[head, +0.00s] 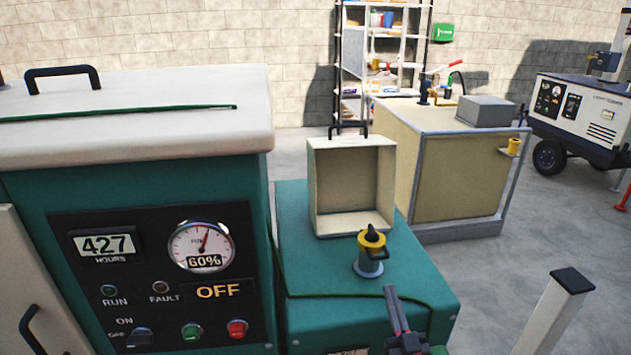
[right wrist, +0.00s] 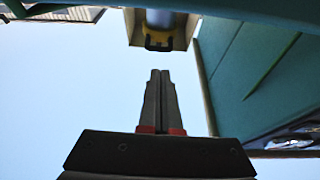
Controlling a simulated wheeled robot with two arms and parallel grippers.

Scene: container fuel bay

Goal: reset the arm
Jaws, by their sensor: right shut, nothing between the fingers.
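My right gripper (head: 390,292) is low in the head view, in front of the green fuel box (head: 300,260). Its two fingers lie together, shut and empty, also in the right wrist view (right wrist: 160,74). A yellow and black cap (head: 371,238) with a handle sits on the grey filler neck (head: 367,266) on top of the box. The cap also shows beyond my fingertips in the right wrist view (right wrist: 158,42), apart from them. The cream filler cover (head: 352,180) stands open behind the neck. My left gripper is not in view.
The green generator (head: 255,290) with a cream hood (head: 140,110) stands at the left; its panel (head: 160,275) reads 427 hours, 60% and OFF. A green cord (head: 340,295) crosses the fuel box. A white post (head: 555,310) stands front right. A beige tank (head: 455,165) stands behind.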

